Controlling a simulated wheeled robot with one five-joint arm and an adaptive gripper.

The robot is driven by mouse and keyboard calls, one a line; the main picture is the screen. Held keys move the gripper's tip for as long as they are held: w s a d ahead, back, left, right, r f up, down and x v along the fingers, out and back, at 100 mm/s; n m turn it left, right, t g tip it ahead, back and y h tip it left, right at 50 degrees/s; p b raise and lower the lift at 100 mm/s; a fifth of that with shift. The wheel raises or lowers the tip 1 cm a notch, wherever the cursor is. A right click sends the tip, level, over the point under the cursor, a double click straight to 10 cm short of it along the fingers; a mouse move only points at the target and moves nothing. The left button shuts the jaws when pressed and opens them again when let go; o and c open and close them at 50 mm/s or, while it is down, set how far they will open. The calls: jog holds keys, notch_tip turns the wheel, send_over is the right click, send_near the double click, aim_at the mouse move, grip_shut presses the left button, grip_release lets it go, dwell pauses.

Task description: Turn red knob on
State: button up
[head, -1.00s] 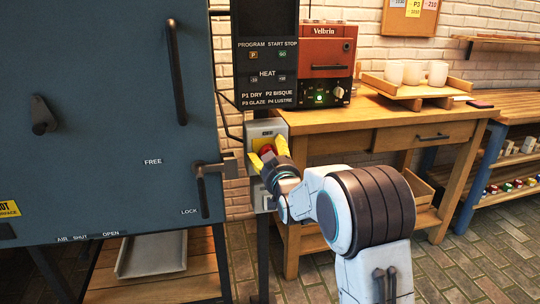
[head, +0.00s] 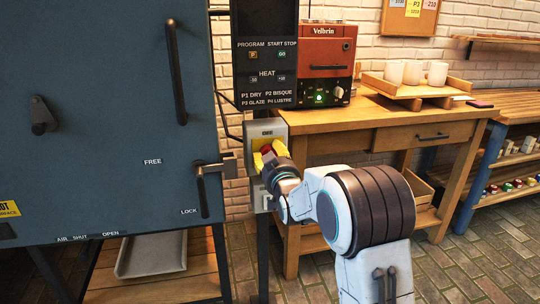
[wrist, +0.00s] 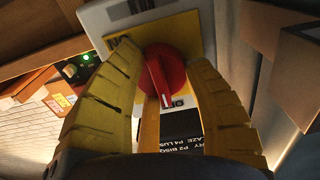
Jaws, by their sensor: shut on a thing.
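The red knob (wrist: 176,66) sits on a yellow plate (wrist: 190,32) on a grey switch box (head: 252,132) beside the kiln. My gripper (head: 267,150) is shut on the knob, with one yellow finger on each side of it; the wrist view shows the fingers (wrist: 160,98) around it. The knob's raised bar has a white mark at its lower end in the wrist view. That mark points near a partly hidden label starting with O. Another label, seen turned, is at the plate's upper left.
The large blue kiln door (head: 100,110) with its latch (head: 205,185) stands to the left. A black control panel (head: 265,75) is above the box. A wooden table (head: 380,115) with a red small kiln (head: 328,50) and a tray of cups (head: 415,88) stands to the right.

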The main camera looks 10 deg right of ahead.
jog(key=shift+r+b, duration=0.3)
jog(key=m+b, duration=0.4)
jog(key=shift+f+m+b, duration=0.1)
jog(key=shift+m+b, duration=0.3)
jog(key=m+b, duration=0.3)
jog(key=b, duration=0.1)
jog(key=shift+f+m+b, duration=0.15)
jog(key=shift+m+b, duration=0.25)
jog(key=shift+d+m+b, duration=0.1)
jog(key=shift+m+b, duration=0.7)
jog(key=shift+b, duration=0.15)
jog(key=m, duration=0.2)
jog(key=m+b, duration=0.1)
jog(key=shift+r+m, duration=0.2)
jog(key=shift+m, duration=0.2)
jog(key=shift+f+m, duration=0.1)
jog(key=shift+m, duration=1.9)
jog(key=shift+c, duration=0.2)
jog(key=shift+d, duration=0.15)
